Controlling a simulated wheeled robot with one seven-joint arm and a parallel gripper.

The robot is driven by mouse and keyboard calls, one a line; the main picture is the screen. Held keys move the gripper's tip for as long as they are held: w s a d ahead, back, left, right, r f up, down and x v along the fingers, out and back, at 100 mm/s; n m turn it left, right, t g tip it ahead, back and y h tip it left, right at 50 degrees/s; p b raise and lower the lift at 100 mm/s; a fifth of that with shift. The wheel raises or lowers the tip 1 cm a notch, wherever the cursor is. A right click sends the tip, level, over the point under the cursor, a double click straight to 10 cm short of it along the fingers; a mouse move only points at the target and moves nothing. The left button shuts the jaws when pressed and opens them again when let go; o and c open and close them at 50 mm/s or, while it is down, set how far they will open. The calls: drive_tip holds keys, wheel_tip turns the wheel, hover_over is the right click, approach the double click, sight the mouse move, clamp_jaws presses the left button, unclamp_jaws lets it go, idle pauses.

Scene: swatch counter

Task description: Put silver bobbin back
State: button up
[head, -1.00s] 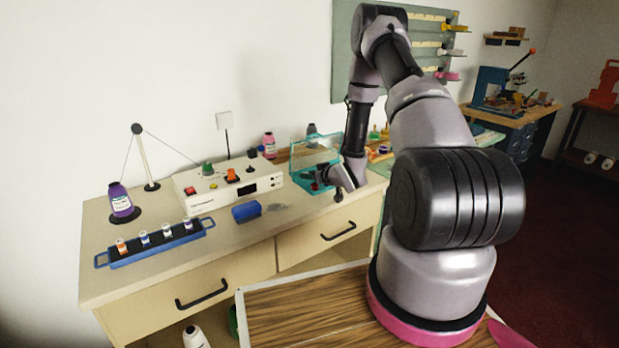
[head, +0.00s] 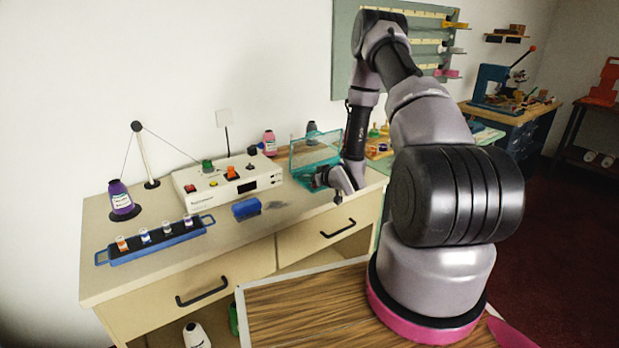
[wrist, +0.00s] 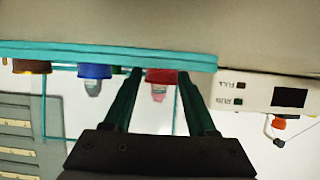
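I cannot single out a silver bobbin with certainty. A small grey item (head: 277,205) lies on the counter beside a blue block, too small to identify. The teal box (head: 303,153) has its clear lid raised; its edge crosses the wrist view (wrist: 100,52). My gripper (head: 322,178) is at the box's right front. In the wrist view its fingers (wrist: 160,75) are apart, with no clear contact on the red-topped piece.
A white control box (head: 225,182) stands left of the teal box. A blue block (head: 246,209) lies before it. A blue-handled tray (head: 155,240) with several small spools and a purple cone (head: 120,199) are further left. The front counter between tray and gripper is mostly clear.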

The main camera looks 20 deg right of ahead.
drive_tip(key=shift+r, duration=0.1)
drive_tip(key=shift+w+r, duration=0.1)
drive_tip(key=shift+r, duration=0.2)
drive_tip(key=v, duration=1.2)
drive_tip(key=shift+r, duration=0.25)
wheel_tip(320, 180, up, 23)
drive_tip(key=s+d+m+g+h, duration=0.2)
drive_tip(key=d+m+g+h, duration=0.1)
drive_tip(key=m+h, duration=0.15)
drive_tip(key=s+a+r+m+g, duration=0.1)
drive_tip(key=s+a+r, duration=0.2)
drive_tip(key=s+r, duration=0.2)
drive_tip(key=s+a+r+m+g+y, duration=0.1)
drive_tip(key=s+a+r, duration=0.3)
drive_tip(key=s, duration=0.8)
drive_tip(key=s+a+r+m+y, duration=0.1)
drive_tip(key=s+a+r, duration=0.2)
drive_tip(key=s+r, duration=0.2)
drive_tip(key=s, duration=0.3)
drive_tip(key=shift+a+r+g, duration=0.35)
drive_tip(key=shift+r+g, duration=0.05)
